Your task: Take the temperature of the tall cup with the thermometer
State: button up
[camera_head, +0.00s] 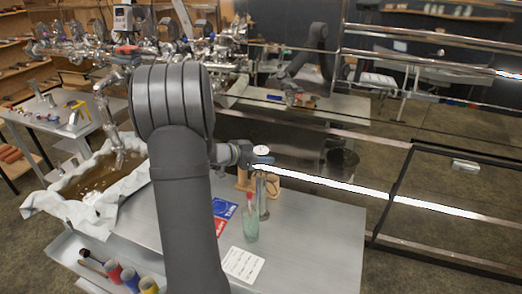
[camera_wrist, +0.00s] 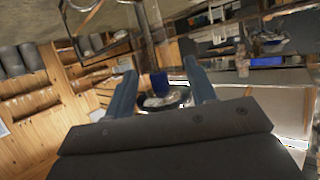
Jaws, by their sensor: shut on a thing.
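My gripper (camera_head: 258,161) is shut on the thermometer, whose round white dial (camera_head: 262,150) faces up in the head view. In the wrist view, the dial end of the thermometer (camera_wrist: 165,98) shows between the two blue fingers of my gripper (camera_wrist: 163,88). A tall, narrow metal cup (camera_head: 264,202) stands upright on the metal table, directly below the thermometer in the head view. The thermometer's stem is thin and hard to make out. I cannot tell whether its tip is inside the cup or above it.
A greenish glass bottle (camera_head: 250,224) stands just in front of the cup. A wooden holder (camera_head: 244,180) is behind it. A white card (camera_head: 242,264) and a blue-and-red card (camera_head: 222,210) lie nearby. The table's right side (camera_head: 320,235) is clear. A cloth-lined pan of brown liquid (camera_head: 90,188) is left.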

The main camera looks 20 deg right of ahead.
jog(key=shift+f, duration=2.45)
dwell(5.5)
